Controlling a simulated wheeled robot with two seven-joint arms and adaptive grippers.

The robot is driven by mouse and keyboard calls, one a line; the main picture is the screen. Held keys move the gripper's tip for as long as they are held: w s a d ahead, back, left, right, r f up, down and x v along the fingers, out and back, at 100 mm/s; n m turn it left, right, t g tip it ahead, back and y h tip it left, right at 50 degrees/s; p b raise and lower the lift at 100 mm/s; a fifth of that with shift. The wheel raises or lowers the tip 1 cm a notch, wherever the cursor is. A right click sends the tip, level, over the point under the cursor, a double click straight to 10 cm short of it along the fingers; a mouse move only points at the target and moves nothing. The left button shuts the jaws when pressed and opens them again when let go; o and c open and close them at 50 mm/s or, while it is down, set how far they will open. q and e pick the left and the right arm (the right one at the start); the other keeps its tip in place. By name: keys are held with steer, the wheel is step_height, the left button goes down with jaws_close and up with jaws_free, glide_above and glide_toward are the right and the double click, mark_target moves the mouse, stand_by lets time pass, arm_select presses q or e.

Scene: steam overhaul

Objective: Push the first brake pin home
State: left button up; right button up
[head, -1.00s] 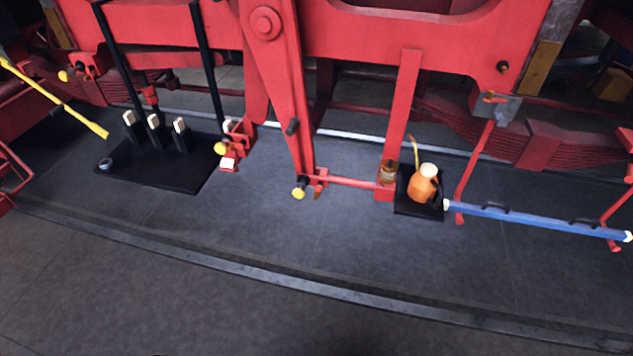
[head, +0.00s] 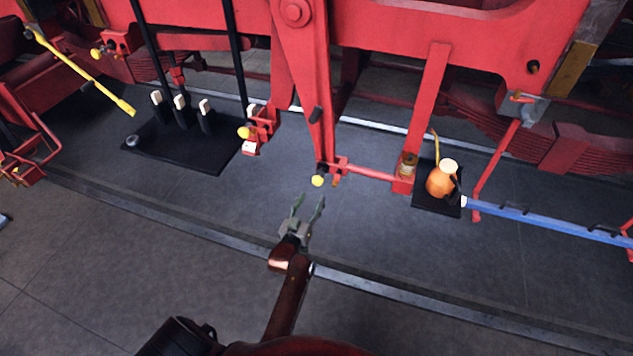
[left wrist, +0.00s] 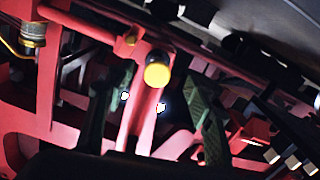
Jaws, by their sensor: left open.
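A yellow-headed brake pin (head: 317,181) sticks out at the lower end of a red hanger (head: 305,80), where a red rod (head: 365,172) joins it. In the left wrist view the round yellow pin head (left wrist: 157,74) shows between my fingers, with a dark shank behind it. My left gripper (head: 308,203) is open and empty, its fingers pointing at this pin from just in front, apart from it. How deep the pin sits is unclear. Other yellow-headed pins show at the red bracket (head: 244,132) and at the far left (head: 97,53). My right gripper is out of view.
A black mat (head: 180,150) with dark, pale-topped blocks lies left. An orange jug (head: 440,181) stands on a dark tray (head: 425,203) at right, near a blue bar (head: 545,219). A yellow bar (head: 80,70) is at upper left. Floor around the gripper is clear.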

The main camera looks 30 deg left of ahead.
mark_target(316, 182)
arm_select(q)
steer(key=b+x, duration=0.2)
steer(key=x, duration=0.1)
steer(key=r+b+x, duration=0.1)
steer(key=b+x, duration=0.1)
steer(key=x, duration=0.1)
steer(key=shift+w+a+r, duration=0.15)
steer(key=shift+a+r, duration=0.05)
steer(key=shift+a, duration=0.05)
steer(key=shift+w+a+r+b, duration=0.2)
steer(key=shift+w+b, duration=0.2)
steer(key=shift+w, duration=0.4)
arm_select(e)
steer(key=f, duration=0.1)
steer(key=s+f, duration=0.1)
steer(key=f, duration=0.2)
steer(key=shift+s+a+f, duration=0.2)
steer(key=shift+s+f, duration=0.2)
arm_select(q)
steer(key=c, duration=1.3)
jaws_close()
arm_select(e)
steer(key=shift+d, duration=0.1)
